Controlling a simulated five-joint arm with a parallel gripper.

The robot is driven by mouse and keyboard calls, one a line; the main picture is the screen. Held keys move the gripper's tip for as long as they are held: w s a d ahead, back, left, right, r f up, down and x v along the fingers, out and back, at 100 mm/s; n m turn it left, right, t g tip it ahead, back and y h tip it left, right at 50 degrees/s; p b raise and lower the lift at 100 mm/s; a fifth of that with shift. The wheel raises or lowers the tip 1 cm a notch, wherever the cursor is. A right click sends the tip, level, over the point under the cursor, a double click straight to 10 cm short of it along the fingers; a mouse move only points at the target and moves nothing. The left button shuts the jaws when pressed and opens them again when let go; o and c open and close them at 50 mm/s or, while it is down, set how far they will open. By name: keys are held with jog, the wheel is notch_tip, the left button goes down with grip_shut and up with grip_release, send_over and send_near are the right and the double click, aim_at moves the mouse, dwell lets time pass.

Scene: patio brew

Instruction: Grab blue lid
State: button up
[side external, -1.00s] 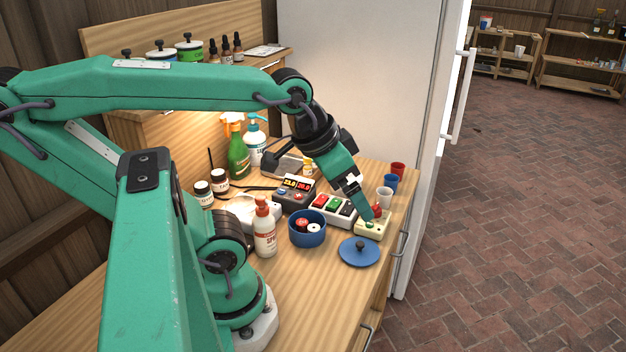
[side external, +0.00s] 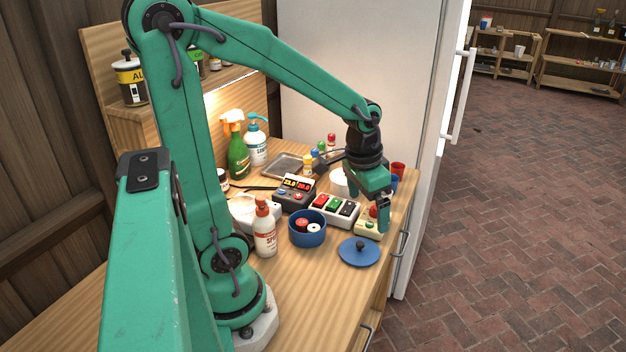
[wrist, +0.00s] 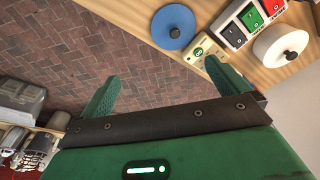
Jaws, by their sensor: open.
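The blue lid (side external: 358,252) lies flat on the wooden counter near its front edge, with a dark knob in its middle. It also shows at the top of the wrist view (wrist: 174,27), whole and unobstructed. My gripper (side external: 384,218) points down above the cream button box, behind and to the right of the lid, apart from it. In the wrist view my gripper (wrist: 160,80) has its two fingers wide apart with nothing between them.
A blue pot (side external: 307,232) holding red and white round pieces stands left of the lid. A cream box (side external: 367,231) and a switch box (side external: 334,210) sit behind it. Counter in front of the pot is clear.

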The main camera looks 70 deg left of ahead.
jog(key=g, duration=0.2)
send_over(361, 243)
notch_tip(361, 243, down, 8)
jog(key=shift+d+r, duration=0.1)
jog(key=shift+r, duration=0.15)
jog(key=shift+f, duration=0.15)
jog(key=shift+f, duration=1.15)
jog(key=shift+f, duration=2.6)
jog(key=c, duration=0.7)
